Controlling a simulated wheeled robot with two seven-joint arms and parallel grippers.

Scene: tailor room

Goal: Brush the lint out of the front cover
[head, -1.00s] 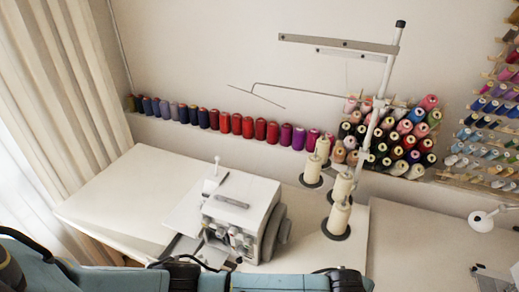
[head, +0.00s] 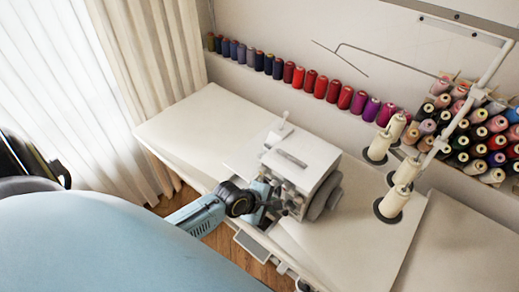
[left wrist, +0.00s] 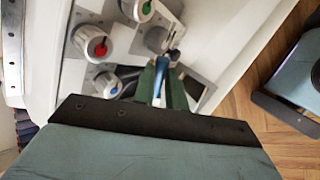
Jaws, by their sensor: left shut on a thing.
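The white overlock machine (head: 300,152) stands on the table with its dial side toward my left arm. In the left wrist view its front shows dials with red (left wrist: 97,47), green and blue marks. My left gripper (head: 266,204) is at the lower front of the machine. In the left wrist view the left gripper (left wrist: 162,82) is shut on a slim blue thing (left wrist: 161,72), likely the brush; its tip is hard to make out. Grey metal parts lie just beyond the fingers. The front cover and any lint cannot be told apart clearly. My right gripper is not in view.
Cream thread cones (head: 398,200) stand on the white table (head: 180,125) right of the machine, under a thread stand. Coloured spools (head: 310,82) line the wall. Wooden floor (head: 240,262) shows in front of the table. The table left of the machine is clear.

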